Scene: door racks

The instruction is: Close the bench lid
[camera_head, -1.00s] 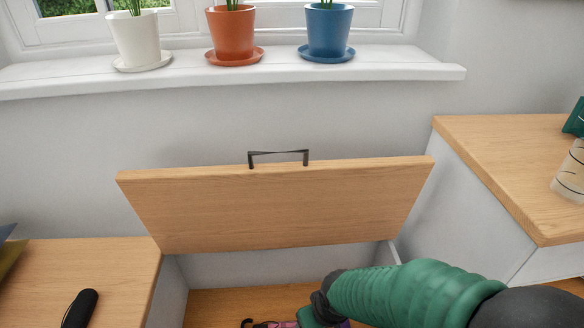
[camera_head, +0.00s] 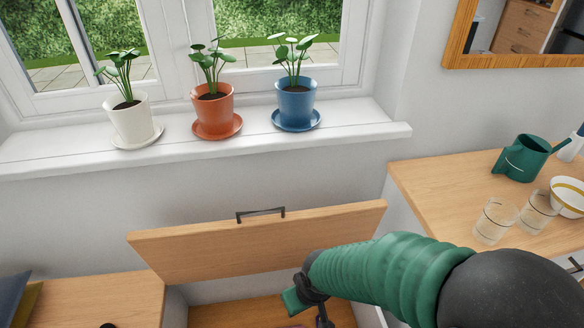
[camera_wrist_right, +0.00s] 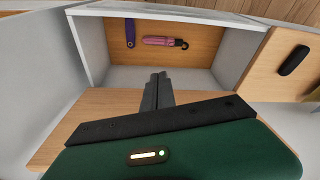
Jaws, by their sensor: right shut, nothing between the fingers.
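The bench lid (camera_head: 250,245) is a wooden panel standing open, tilted up at the back of the bench near the wall. A dark metal handle (camera_head: 260,213) sits on its upper edge. Below it the bench box (camera_head: 235,314) is open; the wrist view shows its wooden floor (camera_wrist_right: 200,42), with a pink umbrella-like item (camera_wrist_right: 163,41) and a purple item (camera_wrist_right: 130,33). My right gripper (camera_head: 322,318) is in front of the lid's lower right part, over the box. In the wrist view its fingers (camera_wrist_right: 157,85) are together and empty. No contact with the lid is visible. My left gripper is out of view.
Potted plants in white (camera_head: 132,118), orange (camera_head: 213,108) and blue (camera_head: 296,103) pots stand on the windowsill (camera_head: 370,121) above the lid. A right-hand counter (camera_head: 440,180) holds a green watering can (camera_head: 525,157), glasses (camera_head: 495,220) and a bowl (camera_head: 567,196). A wooden bench top (camera_head: 90,300) lies left.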

